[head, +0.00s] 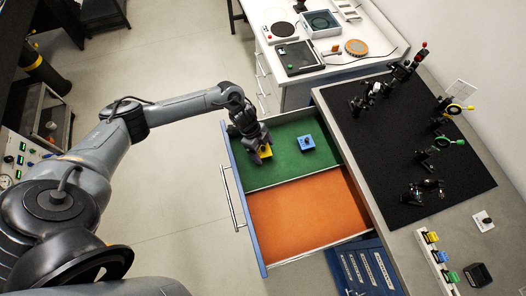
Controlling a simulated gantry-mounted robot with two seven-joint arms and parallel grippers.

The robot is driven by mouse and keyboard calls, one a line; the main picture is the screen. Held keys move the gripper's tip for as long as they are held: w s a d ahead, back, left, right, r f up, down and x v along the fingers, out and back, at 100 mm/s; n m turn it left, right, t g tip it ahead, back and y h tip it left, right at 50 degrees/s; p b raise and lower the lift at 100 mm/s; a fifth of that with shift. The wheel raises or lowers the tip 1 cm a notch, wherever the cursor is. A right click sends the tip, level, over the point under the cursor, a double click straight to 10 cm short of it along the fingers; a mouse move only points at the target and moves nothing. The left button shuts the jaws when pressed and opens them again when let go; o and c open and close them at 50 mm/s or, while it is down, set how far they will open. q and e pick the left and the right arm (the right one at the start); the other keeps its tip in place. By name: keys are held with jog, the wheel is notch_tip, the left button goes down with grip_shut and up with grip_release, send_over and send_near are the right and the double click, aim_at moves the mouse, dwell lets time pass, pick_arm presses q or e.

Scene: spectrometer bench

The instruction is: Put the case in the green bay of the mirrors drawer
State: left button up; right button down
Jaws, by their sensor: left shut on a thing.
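The mirrors drawer (322,250) is pulled open, with a green bay (284,172) at the back and an orange bay (305,212) in front. My left gripper (262,153) is over the left part of the green bay. It is shut on a yellow case (265,151), which is partly hidden by the fingers. I cannot tell whether the case touches the bay floor. A blue case (307,143) with a dark knob sits in the green bay to the right. My right gripper is not in view.
The orange bay is empty. A black breadboard (400,150) with several optical mounts lies on the bench to the right. A white bench (330,70) with instruments stands behind the drawer. A rack with small coloured blocks (436,254) is at the lower right.

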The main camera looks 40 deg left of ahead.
aim_at(263, 153)
pick_arm(q)
jog(key=shift+f, duration=1.4)
jog(key=shift+f, duration=0.2)
jog(key=o, duration=0.8)
jog(key=shift+r, duration=0.1)
